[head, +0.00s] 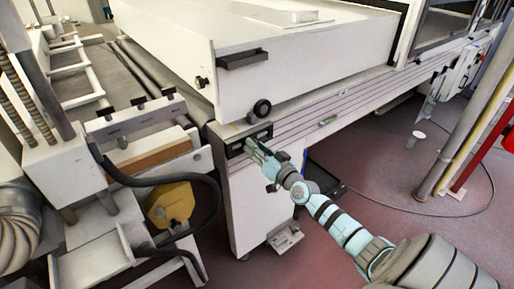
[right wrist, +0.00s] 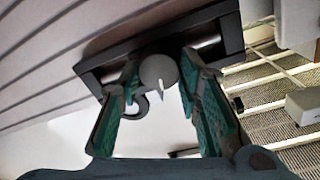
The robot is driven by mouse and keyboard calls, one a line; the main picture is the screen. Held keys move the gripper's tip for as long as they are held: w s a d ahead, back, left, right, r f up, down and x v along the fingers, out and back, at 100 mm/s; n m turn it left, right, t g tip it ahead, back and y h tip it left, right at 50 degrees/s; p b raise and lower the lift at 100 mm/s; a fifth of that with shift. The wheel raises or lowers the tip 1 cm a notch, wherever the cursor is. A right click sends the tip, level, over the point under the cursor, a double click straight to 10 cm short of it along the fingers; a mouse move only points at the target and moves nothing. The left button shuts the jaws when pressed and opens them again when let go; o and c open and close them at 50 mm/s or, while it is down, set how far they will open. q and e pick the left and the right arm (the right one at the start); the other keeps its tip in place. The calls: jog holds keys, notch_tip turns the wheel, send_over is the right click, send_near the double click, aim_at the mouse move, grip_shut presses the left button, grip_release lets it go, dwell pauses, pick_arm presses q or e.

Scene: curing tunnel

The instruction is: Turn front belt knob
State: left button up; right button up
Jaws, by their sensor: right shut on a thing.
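The front belt knob (right wrist: 158,71) is a round grey knob with a pale pointer, seen in the right wrist view. It sits in a dark-framed recessed panel (right wrist: 92,72), which also shows on the machine's end in the head view (head: 234,149). My right gripper (head: 252,146) reaches up to this panel from the lower right. In the wrist view its green-padded fingers (right wrist: 159,84) stand on either side of the knob, shut on it. In the head view the gripper hides the knob. My left gripper is not in view.
A roller frame with a black hose (head: 150,182) and a yellow part (head: 170,204) stands at left. The reddish floor (head: 400,190) at right is mostly clear.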

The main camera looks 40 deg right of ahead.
jog(key=m, duration=0.5)
jog(key=shift+f, duration=0.1)
dwell(0.4)
jog(key=o, duration=1.1)
jog(key=shift+o, duration=0.2)
